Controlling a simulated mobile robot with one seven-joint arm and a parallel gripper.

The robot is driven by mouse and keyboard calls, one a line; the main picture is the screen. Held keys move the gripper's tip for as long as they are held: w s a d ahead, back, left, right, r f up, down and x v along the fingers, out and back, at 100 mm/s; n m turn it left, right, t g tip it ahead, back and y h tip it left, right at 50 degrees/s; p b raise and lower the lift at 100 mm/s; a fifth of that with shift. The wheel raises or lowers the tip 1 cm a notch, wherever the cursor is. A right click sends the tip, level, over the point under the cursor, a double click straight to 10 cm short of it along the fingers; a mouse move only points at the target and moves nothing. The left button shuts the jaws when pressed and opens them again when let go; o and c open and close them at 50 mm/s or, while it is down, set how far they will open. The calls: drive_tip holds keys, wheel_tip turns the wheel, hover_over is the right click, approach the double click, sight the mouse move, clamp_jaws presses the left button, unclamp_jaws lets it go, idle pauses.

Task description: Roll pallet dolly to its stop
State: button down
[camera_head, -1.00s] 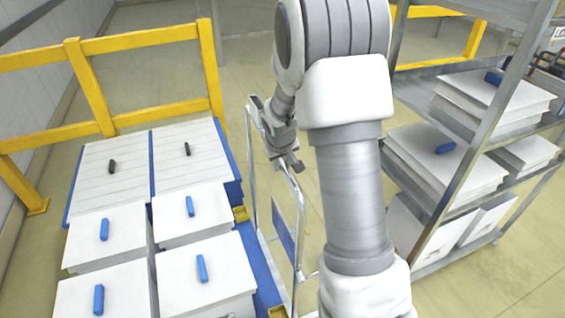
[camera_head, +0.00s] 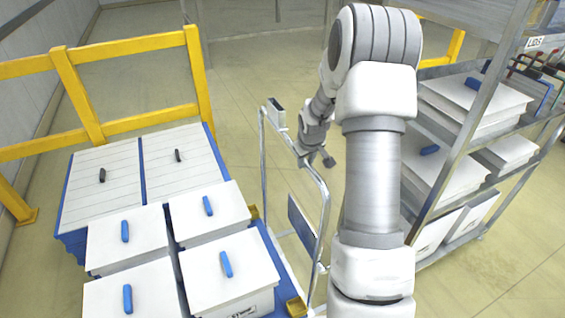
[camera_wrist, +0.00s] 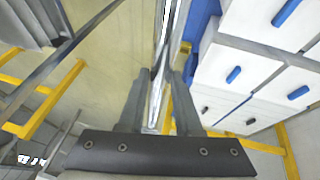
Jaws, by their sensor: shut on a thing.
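The pallet dolly has a blue deck (camera_head: 278,262) with yellow corner pieces, in the lower middle of the head view. White boxes with blue handles stand on it. A chrome push handle (camera_head: 324,225) with a blue panel rises at its right end. My gripper (camera_wrist: 162,82) is shut on the chrome bar (camera_wrist: 162,42), which runs between its fingers in the wrist view. In the head view my gripper (camera_head: 303,148) is at the upper part of the handle, its fingers partly hidden. The stop cannot be made out.
A yellow guard rail (camera_head: 130,45) stands behind and left of the boxes. A grey rack (camera_head: 470,150) with stacked lids stands close on my right. Open floor lies beyond the handle.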

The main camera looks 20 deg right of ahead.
drive_tip(key=d+p, duration=0.1)
drive_tip(key=d, duration=1.5)
drive_tip(key=shift+s+p, duration=0.2)
drive_tip(key=shift+p, duration=0.1)
drive_tip(key=shift+d, duration=0.25)
drive_tip(key=c, duration=1)
unclamp_jaws()
drive_tip(key=shift+d, duration=0.1)
drive_tip(key=o, duration=0.4)
drive_tip(key=shift+w+d+f, duration=0.1)
drive_tip(key=shift+w+d, duration=0.05)
drive_tip(key=shift+d, duration=0.05)
drive_tip(key=v, duration=1.7)
drive_tip(key=shift+a+r+b, duration=0.2)
drive_tip(key=shift+r+b, duration=0.1)
drive_tip(key=shift+b, duration=0.1)
